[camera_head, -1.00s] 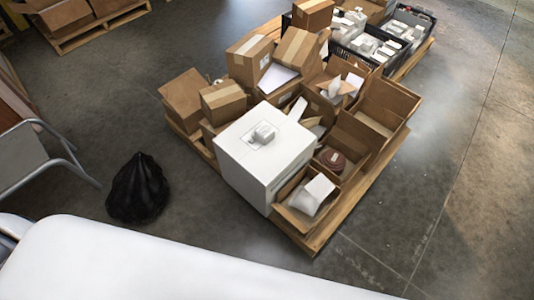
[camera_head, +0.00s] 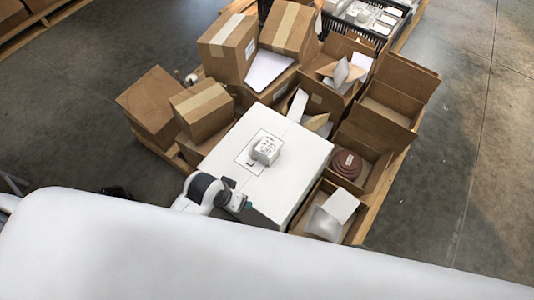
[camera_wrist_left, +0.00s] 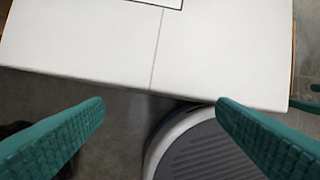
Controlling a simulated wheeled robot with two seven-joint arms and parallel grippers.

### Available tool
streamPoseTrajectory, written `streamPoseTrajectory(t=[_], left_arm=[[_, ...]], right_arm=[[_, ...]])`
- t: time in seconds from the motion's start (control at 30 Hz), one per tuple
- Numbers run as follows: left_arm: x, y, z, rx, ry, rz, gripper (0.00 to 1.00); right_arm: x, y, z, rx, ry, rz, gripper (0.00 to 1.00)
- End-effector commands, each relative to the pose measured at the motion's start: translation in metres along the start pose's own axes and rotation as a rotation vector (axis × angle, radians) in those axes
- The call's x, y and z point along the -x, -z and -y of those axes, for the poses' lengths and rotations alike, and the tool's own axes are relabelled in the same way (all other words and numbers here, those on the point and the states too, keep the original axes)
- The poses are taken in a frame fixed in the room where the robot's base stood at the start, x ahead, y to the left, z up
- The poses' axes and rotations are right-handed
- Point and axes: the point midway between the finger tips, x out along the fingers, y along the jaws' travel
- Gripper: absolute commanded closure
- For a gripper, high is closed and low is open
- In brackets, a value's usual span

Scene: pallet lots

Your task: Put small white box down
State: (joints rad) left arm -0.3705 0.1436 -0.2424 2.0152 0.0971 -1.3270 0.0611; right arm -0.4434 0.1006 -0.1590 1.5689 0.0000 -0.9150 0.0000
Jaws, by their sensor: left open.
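The small white box (camera_head: 266,150) sits upright on the flat top of a large white box (camera_head: 305,160), inside a printed square outline. Nothing holds it. My left gripper (camera_head: 246,204) is at the near side of the large box, apart from the small box. In the left wrist view my left gripper (camera_wrist_left: 160,102) is open and empty, its teal fingers pointing toward the large box's edge (camera_wrist_left: 75,76). The small box is outside that view. Teal pieces at that view's right edge look like part of my right gripper (camera_wrist_left: 309,100), mostly cut off.
Open cartons surround the large box: one with a brown round item (camera_head: 345,164) and one with white items (camera_head: 331,215) at right. Closed cartons (camera_head: 202,108) stand at left and behind. A black crate (camera_head: 350,30) is at the back. Floor is clear on both sides.

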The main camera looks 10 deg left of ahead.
Motion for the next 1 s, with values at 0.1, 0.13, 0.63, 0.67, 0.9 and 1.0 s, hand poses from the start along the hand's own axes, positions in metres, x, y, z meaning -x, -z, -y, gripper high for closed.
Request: streamPoseTrajectory(t=[0.1,0.13,0.63,0.67,0.9,1.0], left_arm=[[0.035,-0.035,0.024,-0.037,0.06,0.029,0.2],[0.041,-0.041,0.03,-0.046,0.074,0.029,0.2],[0.039,-0.116,0.084,-0.186,0.184,-0.054,0.2],[0.039,-0.121,0.086,-0.197,0.182,-0.066,0.2],[0.041,-0.173,0.067,-0.233,0.079,-0.206,0.2],[0.045,-0.19,0.051,-0.213,0.021,-0.25,0.2]], right_arm=[[0.001,0.0,0.0,0.0,0.0,0.0,0.24],[0.001,0.0,0.0,0.0,0.0,0.001,0.24],[0.0,0.0,0.0,0.0,0.0,0.002,0.24],[0.0,0.0,0.0,0.0,0.0,0.002,0.24],[0.0,0.0,0.0,0.0,0.0,0.002,0.24],[0.0,0.0,0.0,0.0,0.0,0.002,0.24]])
